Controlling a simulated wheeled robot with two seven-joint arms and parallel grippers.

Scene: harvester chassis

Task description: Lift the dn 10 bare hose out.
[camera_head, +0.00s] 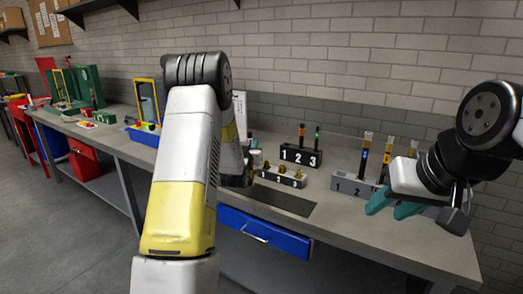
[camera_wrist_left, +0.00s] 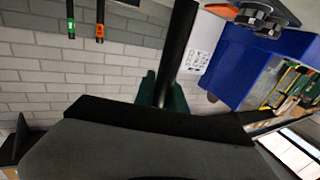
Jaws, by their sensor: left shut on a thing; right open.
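My left gripper (camera_head: 238,178) is mostly hidden behind its own white and yellow arm in the head view. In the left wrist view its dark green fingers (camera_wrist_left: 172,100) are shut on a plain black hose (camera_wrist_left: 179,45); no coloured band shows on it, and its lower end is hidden. A black block (camera_head: 300,156) numbered 1 to 3 holds a hose with an orange band (camera_head: 301,131) and one with a green band (camera_head: 317,136). My right gripper (camera_head: 408,208) has teal fingers and is open and empty, in front of the grey block.
The grey block (camera_head: 348,186) holds several upright hoses with coloured bands. A blue drawer (camera_head: 262,236) is under the bench edge. A blue bin (camera_head: 146,136) stands further left.

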